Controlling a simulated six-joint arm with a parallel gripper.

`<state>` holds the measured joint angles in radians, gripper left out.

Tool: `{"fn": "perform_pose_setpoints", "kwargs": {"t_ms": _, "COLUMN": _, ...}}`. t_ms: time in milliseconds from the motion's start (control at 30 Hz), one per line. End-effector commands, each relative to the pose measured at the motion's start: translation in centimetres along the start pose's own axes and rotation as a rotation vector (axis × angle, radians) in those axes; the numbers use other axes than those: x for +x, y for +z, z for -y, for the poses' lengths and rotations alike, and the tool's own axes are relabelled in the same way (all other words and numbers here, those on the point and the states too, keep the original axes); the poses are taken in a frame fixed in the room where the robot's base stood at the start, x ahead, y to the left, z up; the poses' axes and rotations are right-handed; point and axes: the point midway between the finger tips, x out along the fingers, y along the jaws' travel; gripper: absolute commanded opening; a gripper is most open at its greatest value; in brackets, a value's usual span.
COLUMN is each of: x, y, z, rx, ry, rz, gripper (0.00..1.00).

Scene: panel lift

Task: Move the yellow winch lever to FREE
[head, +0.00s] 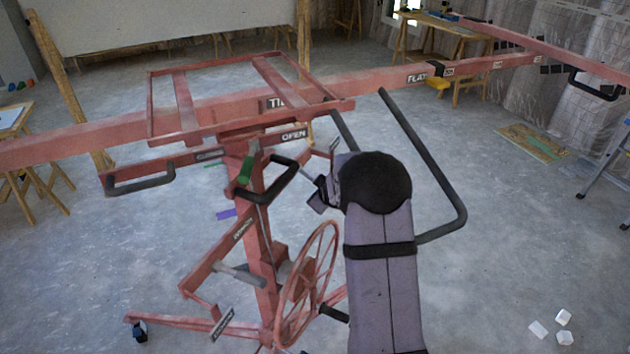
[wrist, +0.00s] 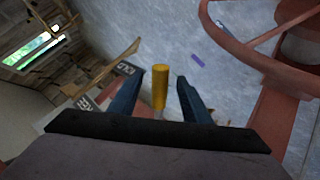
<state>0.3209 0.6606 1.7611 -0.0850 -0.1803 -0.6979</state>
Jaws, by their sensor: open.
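The yellow winch lever (wrist: 160,92) shows in the wrist view as a short upright yellow grip on a paler stem. My gripper (wrist: 159,75) is open, with one dark blue finger on each side of the lever. I see gaps between the lever and both fingers. In the head view my gripper (head: 317,196) is beside the red lift's mast, partly covered by my arm. I cannot make out the winch lever there.
The red handwheel (head: 308,284) is close below my gripper and also shows in the wrist view (wrist: 252,42). A green-gripped handle (head: 245,170) is on the mast. Black bar handles (head: 425,150) and the red top frame (head: 250,95) surround the arm.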

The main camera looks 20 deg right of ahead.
Motion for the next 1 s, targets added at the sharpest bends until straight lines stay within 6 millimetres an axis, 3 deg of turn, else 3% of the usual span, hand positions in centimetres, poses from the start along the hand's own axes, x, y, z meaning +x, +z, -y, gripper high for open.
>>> {"fn": "perform_pose_setpoints", "kwargs": {"t_ms": 233, "x": 0.0, "y": 0.0, "z": 0.0, "rx": 0.000, "ry": 0.000, "rz": 0.000, "gripper": 0.44}}
{"fn": "perform_pose_setpoints", "kwargs": {"t_ms": 400, "x": 0.0, "y": 0.0, "z": 0.0, "rx": 0.000, "ry": 0.000, "rz": 0.000, "gripper": 0.03}}
{"fn": "perform_pose_setpoints", "kwargs": {"t_ms": 433, "x": 0.0, "y": 0.0, "z": 0.0, "rx": 0.000, "ry": 0.000, "rz": 0.000, "gripper": 0.00}}
{"fn": "perform_pose_setpoints", "kwargs": {"t_ms": 1000, "x": -1.2, "y": -0.4, "z": -1.1, "rx": 0.004, "ry": 0.004, "rz": -0.002, "gripper": 0.00}}
